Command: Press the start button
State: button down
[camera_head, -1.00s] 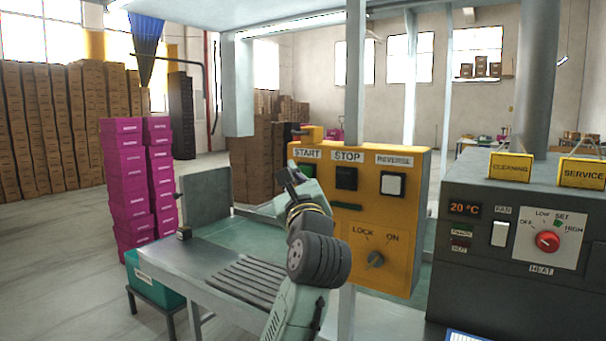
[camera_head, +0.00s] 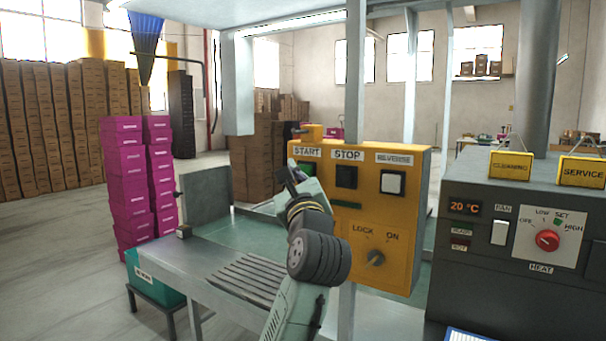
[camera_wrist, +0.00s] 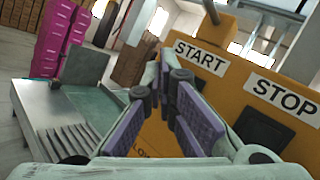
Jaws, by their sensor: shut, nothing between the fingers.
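The green start button (camera_head: 309,169) sits under the START label on the yellow control panel (camera_head: 330,215) in the head view. My gripper (camera_head: 292,174) is shut and empty, with its fingertips just left of and partly in front of the button. I cannot tell whether they touch it. In the wrist view, the purple-padded fingers of my gripper (camera_wrist: 165,72) come together just left of and below the START label (camera_wrist: 200,57). They hide most or all of the start button there.
The black stop button (camera_head: 346,177) and the white reverse button (camera_head: 393,183) are to the right on the panel. The lock knob (camera_head: 375,259) is below them. A metal conveyor table (camera_head: 195,262) lies left, and a grey heater unit (camera_head: 465,285) stands right.

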jog(key=shift+w+d, duration=0.1)
dwell(0.4)
jog(key=shift+w+d, duration=0.15)
jog(key=shift+w, duration=0.1)
